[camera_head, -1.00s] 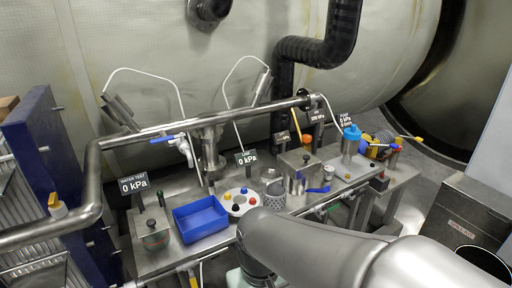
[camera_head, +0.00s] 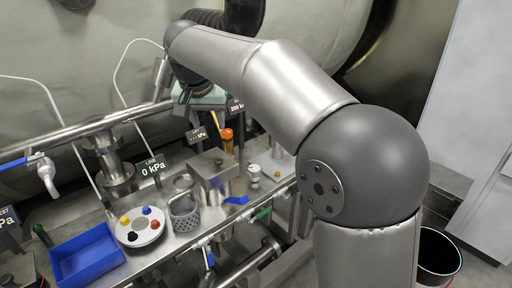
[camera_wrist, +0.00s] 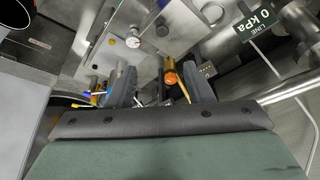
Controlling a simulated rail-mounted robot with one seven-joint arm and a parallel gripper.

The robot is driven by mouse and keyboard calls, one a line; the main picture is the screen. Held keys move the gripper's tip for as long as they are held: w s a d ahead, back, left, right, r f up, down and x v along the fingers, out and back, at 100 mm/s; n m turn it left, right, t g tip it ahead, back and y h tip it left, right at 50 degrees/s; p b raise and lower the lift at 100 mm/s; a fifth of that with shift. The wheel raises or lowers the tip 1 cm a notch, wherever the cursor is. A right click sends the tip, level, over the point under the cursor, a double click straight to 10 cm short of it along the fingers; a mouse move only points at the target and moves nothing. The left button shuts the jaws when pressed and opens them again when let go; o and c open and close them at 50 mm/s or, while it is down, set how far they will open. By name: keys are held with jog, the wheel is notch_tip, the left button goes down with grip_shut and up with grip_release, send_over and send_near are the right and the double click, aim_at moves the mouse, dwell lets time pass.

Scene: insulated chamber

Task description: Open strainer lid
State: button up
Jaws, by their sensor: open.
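A steel box with a flat lid and a dark knob (camera_head: 213,170) stands mid-bench in the head view. It looks like the strainer housing, its lid seated, with a blue lever (camera_head: 236,200) at its front. A perforated metal basket (camera_head: 185,214) stands to its left. In the wrist view a lidded steel box with a dark knob (camera_wrist: 162,27) lies beyond my fingers. My gripper (camera_wrist: 160,90) is open and empty. An orange-capped part (camera_wrist: 170,78) shows between its fingers, with no contact visible.
A blue tray (camera_head: 88,256) and a white round holder with coloured knobs (camera_head: 140,236) stand left of the basket. An orange-topped fitting (camera_head: 227,136) rises behind the box. A steel pipe (camera_head: 60,140) runs along the back. A black bin (camera_head: 438,255) stands at right.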

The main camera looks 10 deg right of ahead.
aim_at(218, 160)
jog(key=x, duration=1.7)
jog(key=shift+a, duration=0.2)
grip_shut()
jog(key=shift+r, duration=0.15)
